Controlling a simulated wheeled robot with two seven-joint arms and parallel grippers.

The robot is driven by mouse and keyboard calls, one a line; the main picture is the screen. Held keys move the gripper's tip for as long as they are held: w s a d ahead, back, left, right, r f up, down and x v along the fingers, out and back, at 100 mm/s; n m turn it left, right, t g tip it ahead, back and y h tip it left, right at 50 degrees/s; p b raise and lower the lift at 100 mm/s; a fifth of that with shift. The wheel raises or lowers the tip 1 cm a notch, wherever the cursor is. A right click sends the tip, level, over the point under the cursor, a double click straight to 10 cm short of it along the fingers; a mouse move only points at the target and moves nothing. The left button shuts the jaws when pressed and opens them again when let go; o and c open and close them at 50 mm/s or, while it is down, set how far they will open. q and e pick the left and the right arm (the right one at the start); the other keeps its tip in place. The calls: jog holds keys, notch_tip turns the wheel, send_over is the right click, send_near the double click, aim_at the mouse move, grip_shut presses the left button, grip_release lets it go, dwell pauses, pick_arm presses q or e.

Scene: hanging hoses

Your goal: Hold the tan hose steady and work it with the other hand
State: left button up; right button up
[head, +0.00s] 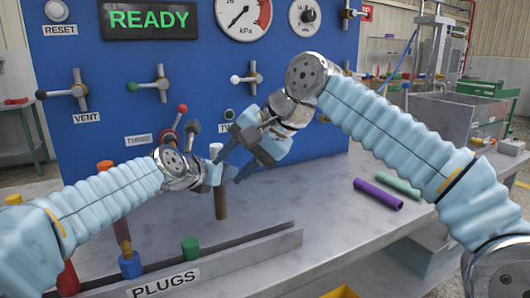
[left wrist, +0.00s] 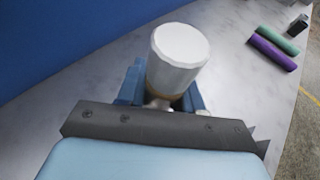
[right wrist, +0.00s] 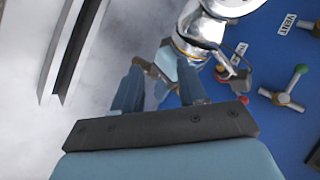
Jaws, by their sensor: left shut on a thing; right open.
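The tan hose (head: 221,203) stands upright near the middle of the bench, brownish in the head view, with a white end piece (head: 215,149) on top. My left gripper (head: 213,174) is shut around it just below the white end. The left wrist view shows this white end (left wrist: 180,50) close up, with a thin tan band under it. My right gripper (head: 240,158) is open, just right of the hose and close to the left gripper. In the right wrist view a brownish piece (right wrist: 152,72) shows between its spread fingers; contact cannot be told.
A grey rail marked PLUGS (head: 230,259) runs along the front, with a green plug (head: 190,248) and a blue plug (head: 130,266). A purple tube (head: 378,194) and a green tube (head: 402,186) lie at right. The blue valve panel (head: 90,140) stands behind.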

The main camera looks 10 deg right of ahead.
jog(key=m+g+y, duration=0.1)
jog(key=m+y, duration=0.1)
jog(key=m, duration=0.1)
jog(key=m+t+y, duration=0.2)
jog(key=m+y, duration=0.6)
jog(key=m, duration=0.6)
send_near(216, 145)
jog(key=x, duration=1)
jog(key=shift+w+f, duration=0.1)
jog(key=shift+f, duration=0.2)
jog(key=c, duration=0.7)
jog(key=shift+r, duration=0.65)
jog(key=shift+r, duration=2.25)
